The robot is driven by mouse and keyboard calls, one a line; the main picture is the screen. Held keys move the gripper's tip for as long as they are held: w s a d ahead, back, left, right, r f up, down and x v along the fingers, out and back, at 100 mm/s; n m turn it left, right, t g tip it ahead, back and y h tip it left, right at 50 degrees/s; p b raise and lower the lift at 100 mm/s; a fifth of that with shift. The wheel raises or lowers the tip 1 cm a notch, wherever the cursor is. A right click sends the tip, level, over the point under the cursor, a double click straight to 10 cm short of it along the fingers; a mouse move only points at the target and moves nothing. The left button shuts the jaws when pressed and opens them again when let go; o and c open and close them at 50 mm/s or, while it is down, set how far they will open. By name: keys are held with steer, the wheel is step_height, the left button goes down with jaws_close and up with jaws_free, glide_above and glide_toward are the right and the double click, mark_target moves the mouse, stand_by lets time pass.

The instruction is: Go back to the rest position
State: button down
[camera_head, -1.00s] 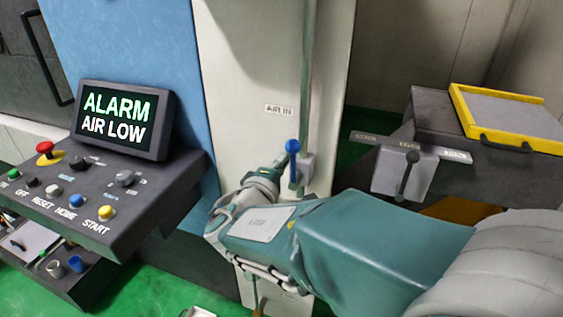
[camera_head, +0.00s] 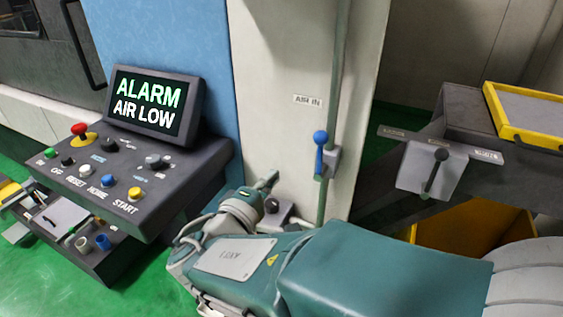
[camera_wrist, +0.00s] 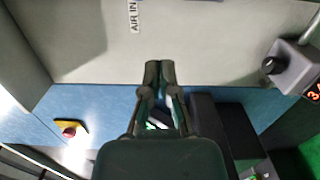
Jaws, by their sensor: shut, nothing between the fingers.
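My gripper (camera_head: 268,181) is at the end of my teal arm, which reaches in from the lower right. It is in front of the pale machine column, left of and below the blue valve lever (camera_head: 320,138) and apart from it. The lever points up on a green pipe under the AIR IN label (camera_head: 308,101). In the wrist view, my gripper's fingertips (camera_wrist: 160,68) are together with nothing between them, in front of the pale panel.
The control panel (camera_head: 120,170) and its screen (camera_head: 155,103) reading ALARM AIR LOW stand left. A knobbed box (camera_head: 285,216) is partly hidden behind my arm. A levered grey box (camera_head: 432,168) and yellow-rimmed tray (camera_head: 520,138) are right. Green floor shows lower left.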

steer(key=s+d+f+m+g+h, duration=0.1)
steer(key=s+d+f+m+g, duration=0.2)
steer(key=d, duration=0.5)
steer(key=s+d+f+m+g+h, duration=0.1)
steer(key=d+m+g, duration=0.2)
steer(key=d+g, duration=0.35)
steer(key=s+d+f+m+g+y, duration=0.1)
steer(key=s+d+f+m+y, duration=0.1)
steer(key=s+d+m+y, duration=0.3)
steer(key=s+m+y, duration=0.3)
steer(key=s+y, duration=0.1)
steer(key=s, duration=0.1)
steer(key=shift+s+d, duration=0.25)
steer(key=shift+s, duration=0.1)
